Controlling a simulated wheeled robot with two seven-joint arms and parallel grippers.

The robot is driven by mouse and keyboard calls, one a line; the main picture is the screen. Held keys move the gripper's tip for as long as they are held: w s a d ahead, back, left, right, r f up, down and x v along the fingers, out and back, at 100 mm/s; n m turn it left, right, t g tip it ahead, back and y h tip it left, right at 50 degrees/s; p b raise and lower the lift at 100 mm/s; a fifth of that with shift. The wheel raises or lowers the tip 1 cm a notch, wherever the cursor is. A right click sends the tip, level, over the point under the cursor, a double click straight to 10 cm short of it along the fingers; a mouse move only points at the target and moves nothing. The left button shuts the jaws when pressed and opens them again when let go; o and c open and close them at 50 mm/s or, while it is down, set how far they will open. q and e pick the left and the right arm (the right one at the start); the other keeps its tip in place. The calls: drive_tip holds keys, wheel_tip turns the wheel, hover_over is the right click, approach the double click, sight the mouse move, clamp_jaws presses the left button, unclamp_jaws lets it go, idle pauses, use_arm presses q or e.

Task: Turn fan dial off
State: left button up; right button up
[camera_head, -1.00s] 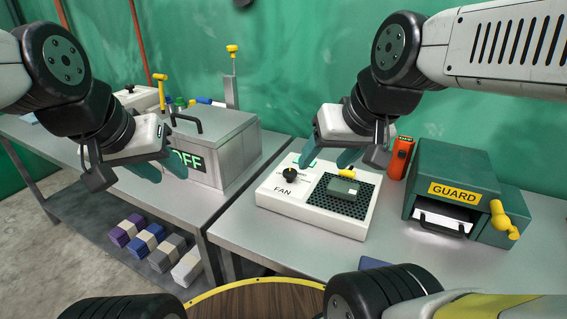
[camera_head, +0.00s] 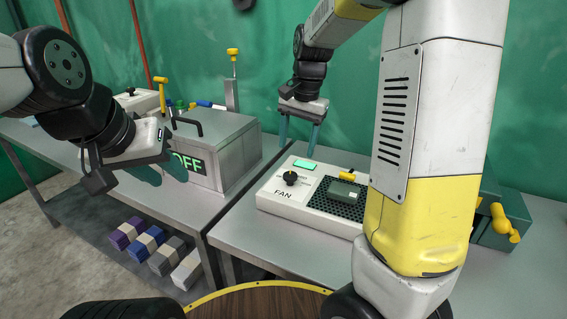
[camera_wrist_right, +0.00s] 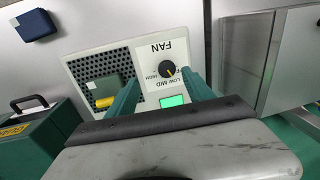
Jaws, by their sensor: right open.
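The fan box (camera_head: 268,202) is a white panel on the right-hand bench, marked FAN. Its round black dial (camera_head: 290,178) sits near the left end, beside a lit green indicator (camera_head: 305,164). In the right wrist view the dial (camera_wrist_right: 168,70) shows LOW, MID and HIGH marks around it. My right gripper (camera_head: 300,143) is open and empty, pointing down above and behind the box. In the right wrist view its two teal fingers (camera_wrist_right: 160,95) lie either side of the dial and green indicator, apart from the dial. My left gripper (camera_head: 168,172) hangs before the grey OFF box, seemingly empty.
A grey lidded box (camera_head: 225,150) with a green OFF display stands left of the fan box. A small green block with a yellow handle (camera_head: 343,190) rests on the fan's black grille. My right arm hides much of the green guard box (camera_head: 510,222).

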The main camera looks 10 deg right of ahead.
sight(290, 174)
drive_tip(key=shift+m+g+h, duration=0.4)
drive_tip(key=shift+m+h, duration=0.2)
drive_tip(key=shift+m, duration=0.1)
drive_tip(key=w+f, duration=0.2)
drive_tip(key=w+a+f, duration=0.1)
drive_tip(key=w, duration=0.1)
drive_tip(key=shift+f, duration=0.35)
wheel_tip(290, 174, down, 8)
drive_tip(key=shift+r, duration=0.1)
clamp_jaws()
